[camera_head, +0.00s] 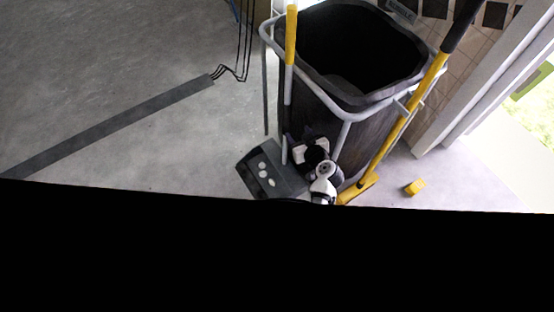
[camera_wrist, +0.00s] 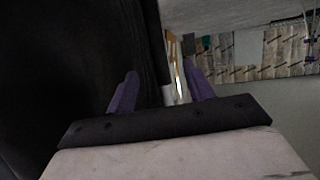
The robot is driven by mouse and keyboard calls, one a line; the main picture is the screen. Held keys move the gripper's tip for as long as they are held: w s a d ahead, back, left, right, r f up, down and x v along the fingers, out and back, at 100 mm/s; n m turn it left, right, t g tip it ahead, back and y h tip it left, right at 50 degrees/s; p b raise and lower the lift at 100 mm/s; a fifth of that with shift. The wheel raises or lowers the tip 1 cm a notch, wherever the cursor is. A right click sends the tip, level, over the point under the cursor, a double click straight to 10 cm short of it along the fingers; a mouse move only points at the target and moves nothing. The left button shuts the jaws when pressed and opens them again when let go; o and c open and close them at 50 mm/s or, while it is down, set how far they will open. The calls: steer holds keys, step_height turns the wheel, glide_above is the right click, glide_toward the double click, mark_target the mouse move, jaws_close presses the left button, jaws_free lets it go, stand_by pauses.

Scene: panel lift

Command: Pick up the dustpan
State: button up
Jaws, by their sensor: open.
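The dustpan (camera_head: 276,175) is a dark grey pan with several white round pieces in it. It sits on the floor in front of the bin, in the head view. A thin upright handle, yellow at the top (camera_head: 291,40) and pale below, rises above it along the bin's left front. My gripper (camera_head: 299,152) is low beside the handle and the bin, partly hidden by my own wrist. In the wrist view my gripper (camera_wrist: 161,68) has two purple fingers spread apart. A thin pale upright piece shows between them; whether it is the handle I cannot tell.
A large black bin (camera_head: 360,125) in a pale tube frame stands right behind my gripper. A yellow pole (camera_head: 405,110) with a black grip leans at its right. Open floor (camera_head: 120,70) is at left.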

steer(key=shift+d+f+b+x, duration=0.15)
steer(key=shift+f+b+x, duration=0.25)
steer(key=shift+x, duration=1.8)
steer(key=shift+d+f+b+x, duration=0.15)
steer(key=shift+b+x, duration=0.3)
steer(key=shift+x, duration=1.75)
steer(key=shift+d+f+b+x, duration=0.1)
steer(key=shift+f+b+x, duration=0.3)
steer(key=shift+x, duration=1.85)
steer(key=shift+s+r, duration=0.15)
steer(key=shift+s, duration=0.05)
jaws_close()
steer(key=shift+r, duration=0.1)
